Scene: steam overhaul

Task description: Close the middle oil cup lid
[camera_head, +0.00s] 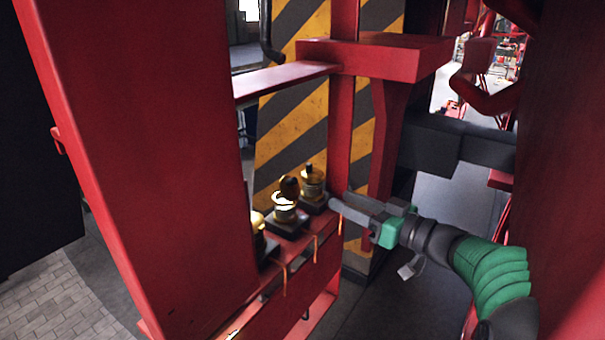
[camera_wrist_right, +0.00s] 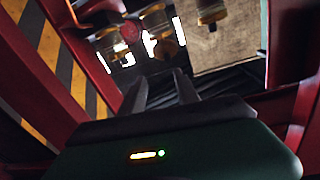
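The oil cups stand in a row on a red ledge in the head view. The middle oil cup (camera_head: 284,207) is brass and glass, and its dark, rounded lid (camera_head: 290,187) stands raised above its bright top. The far oil cup (camera_head: 312,184) is behind it to the right. The near oil cup (camera_head: 258,222) is partly hidden by a red panel. My right gripper (camera_head: 336,203) is to the right of the cups, apart from the middle lid. In the right wrist view its fingers (camera_wrist_right: 160,88) are spread with nothing between them, and cups hang in view above them. My left gripper is out of view.
A large red panel (camera_head: 150,150) blocks the left side. A red post (camera_head: 342,120) and crossbeam (camera_head: 385,58) stand beyond the cups, by a yellow-black striped pillar (camera_head: 300,110). A dark bar (camera_head: 455,145) lies above my right arm. The floor below is open.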

